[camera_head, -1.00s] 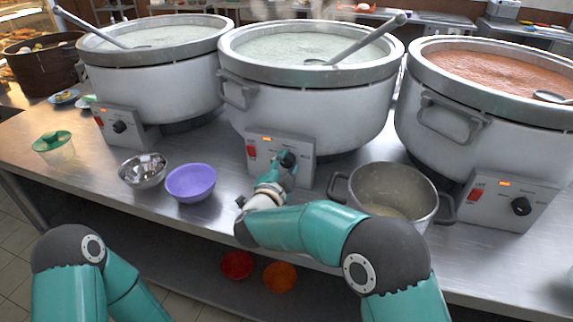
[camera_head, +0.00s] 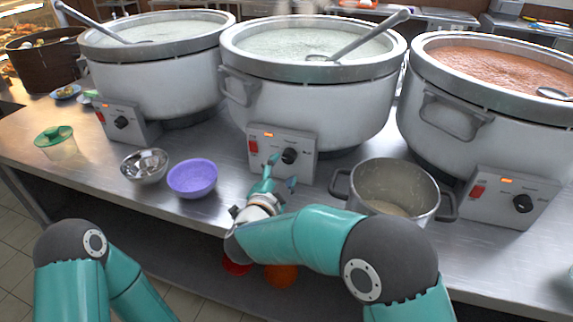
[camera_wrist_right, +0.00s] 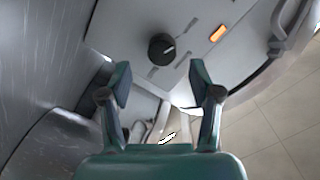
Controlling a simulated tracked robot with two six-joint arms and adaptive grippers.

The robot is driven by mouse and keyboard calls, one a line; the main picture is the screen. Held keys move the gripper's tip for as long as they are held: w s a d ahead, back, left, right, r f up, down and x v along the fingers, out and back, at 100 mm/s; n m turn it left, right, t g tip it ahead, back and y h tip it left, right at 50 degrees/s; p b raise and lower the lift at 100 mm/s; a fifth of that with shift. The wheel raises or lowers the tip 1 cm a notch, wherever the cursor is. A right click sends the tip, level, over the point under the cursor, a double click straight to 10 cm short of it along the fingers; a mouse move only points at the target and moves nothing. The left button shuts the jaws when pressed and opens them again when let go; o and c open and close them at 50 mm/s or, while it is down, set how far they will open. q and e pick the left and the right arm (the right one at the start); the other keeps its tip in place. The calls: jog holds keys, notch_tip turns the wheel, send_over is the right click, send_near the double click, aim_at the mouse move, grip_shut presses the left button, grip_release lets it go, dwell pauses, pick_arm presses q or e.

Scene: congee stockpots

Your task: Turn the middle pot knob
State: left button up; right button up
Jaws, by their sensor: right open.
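The middle pot (camera_head: 312,100) stands on the steel counter with a grey control panel on its front. The panel carries a black middle pot knob (camera_head: 290,156), a red switch and a lit orange light. My right gripper (camera_head: 281,172) is in front of the panel, just below the knob and apart from it. In the right wrist view the knob (camera_wrist_right: 161,47) lies ahead of the open fingers (camera_wrist_right: 160,83), with nothing between them. A pale line marks the knob's face. My left arm shows at the lower left, but its gripper is out of view.
A small steel pot (camera_head: 395,187) stands right of my right gripper. A purple bowl (camera_head: 192,178) and a steel bowl (camera_head: 145,165) are to its left. The left pot (camera_head: 155,80) and right pot (camera_head: 490,110) flank the middle one.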

jog(key=v, duration=0.3)
jog(key=shift+f, duration=0.1)
dwell(0.3)
